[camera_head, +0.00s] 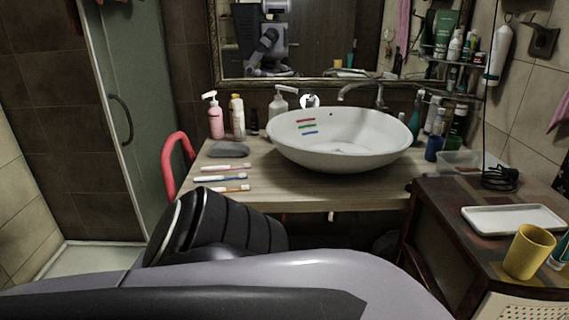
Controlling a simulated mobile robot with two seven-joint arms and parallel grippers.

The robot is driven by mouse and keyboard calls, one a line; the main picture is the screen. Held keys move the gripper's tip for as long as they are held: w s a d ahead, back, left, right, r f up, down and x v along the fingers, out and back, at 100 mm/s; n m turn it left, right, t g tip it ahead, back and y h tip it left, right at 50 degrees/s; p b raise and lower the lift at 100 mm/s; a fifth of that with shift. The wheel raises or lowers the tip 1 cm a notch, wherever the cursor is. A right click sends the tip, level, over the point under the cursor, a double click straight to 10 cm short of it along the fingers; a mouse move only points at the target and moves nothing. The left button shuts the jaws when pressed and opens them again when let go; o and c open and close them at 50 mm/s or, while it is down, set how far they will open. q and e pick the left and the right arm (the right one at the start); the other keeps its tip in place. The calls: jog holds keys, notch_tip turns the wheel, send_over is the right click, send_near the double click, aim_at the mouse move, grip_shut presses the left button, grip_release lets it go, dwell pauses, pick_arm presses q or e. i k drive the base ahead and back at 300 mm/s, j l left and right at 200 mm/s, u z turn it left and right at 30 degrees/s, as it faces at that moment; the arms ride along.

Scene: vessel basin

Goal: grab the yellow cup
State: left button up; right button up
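The yellow cup (528,252) stands upright on the dark cabinet top at the lower right of the head view, near the cabinet's front edge. It looks empty at the rim, and nothing is touching it from above. My arm links fill the bottom and lower left of the view, well left of the cup. Neither gripper's fingers show in this view.
A white tray (513,219) lies just behind the cup on the dark cabinet (440,205). A toothpaste tube (560,254) is right of the cup. A black coiled cable (499,179) lies farther back. The white basin (341,140) sits on the wooden counter (290,188), with toothbrushes and bottles on its left.

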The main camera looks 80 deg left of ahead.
aim_at(532, 244)
jog(key=u, duration=2.5)
jog(key=i+j+u, duration=0.1)
jog(key=j, duration=0.2)
jog(key=i+j+u, duration=0.1)
jog(key=i+j, duration=0.1)
jog(key=j, duration=0.1)
